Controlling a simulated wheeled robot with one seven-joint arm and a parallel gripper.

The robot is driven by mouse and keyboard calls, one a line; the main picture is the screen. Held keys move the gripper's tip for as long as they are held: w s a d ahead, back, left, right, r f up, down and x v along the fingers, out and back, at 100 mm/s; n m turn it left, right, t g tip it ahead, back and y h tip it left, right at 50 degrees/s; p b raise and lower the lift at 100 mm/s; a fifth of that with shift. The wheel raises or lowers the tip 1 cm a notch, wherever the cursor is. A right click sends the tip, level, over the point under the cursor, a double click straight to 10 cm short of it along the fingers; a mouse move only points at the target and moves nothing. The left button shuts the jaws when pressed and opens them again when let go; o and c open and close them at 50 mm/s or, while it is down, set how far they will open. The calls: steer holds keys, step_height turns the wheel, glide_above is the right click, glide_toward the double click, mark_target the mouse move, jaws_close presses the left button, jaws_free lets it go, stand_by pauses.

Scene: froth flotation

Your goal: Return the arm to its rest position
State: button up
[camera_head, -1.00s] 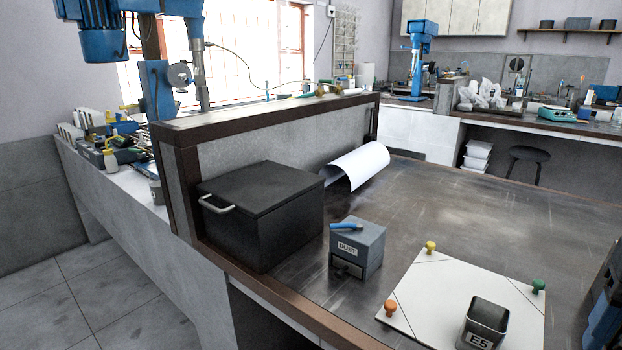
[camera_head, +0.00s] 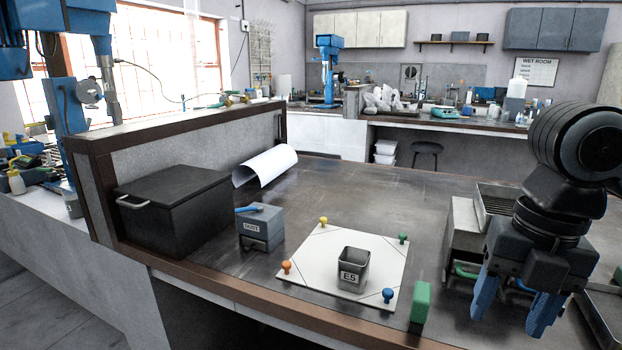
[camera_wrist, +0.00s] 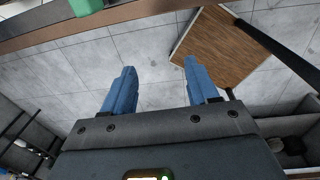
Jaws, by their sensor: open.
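My gripper (camera_head: 513,308) is at the right of the head view, in front of the metal box with a slatted top, with its blue fingers pointing down. The fingers are apart with nothing between them. In the wrist view my gripper (camera_wrist: 158,82) is also open and empty, over the grey tiled floor. A green block (camera_head: 420,303) stands on the table's front edge, left of my gripper; part of it shows at the top of the wrist view (camera_wrist: 88,6).
A white board (camera_head: 315,262) with coloured knobs holds a metal cup marked E5 (camera_head: 353,270). A DUST box (camera_head: 260,228), a black lidded box (camera_head: 172,210) and a paper roll (camera_head: 266,166) stand left. A slatted metal box (camera_head: 462,228) is behind my gripper. A wooden-topped stool (camera_wrist: 222,45) stands below.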

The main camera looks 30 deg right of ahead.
steer(key=w+a+r+m+t+y, duration=0.5)
steer(key=w+a+m+t, duration=0.25)
steer(key=a, duration=0.45)
steer(key=w+a+r+m+t+y, duration=0.55)
steer(key=w+a+t, duration=0.3)
steer(key=a, duration=0.25)
steer(key=s+d+f+m+h, duration=0.1)
steer(key=s+f+m+h, duration=0.5)
steer(key=f, duration=0.3)
steer(key=s+d+f+m+h, duration=0.1)
steer(key=s+f+m+h, duration=0.45)
steer(key=f+m, duration=0.35)
steer(key=s+d+f+n, duration=0.1)
steer(key=s+d+f, duration=0.1)
steer(key=s, duration=0.9)
steer(key=s+d+f+n+g, duration=0.1)
steer(key=s+d+f, duration=0.2)
steer(key=s, duration=0.9)
steer(key=shift+d+n+g, duration=0.15)
steer(key=shift+n+g, duration=0.15)
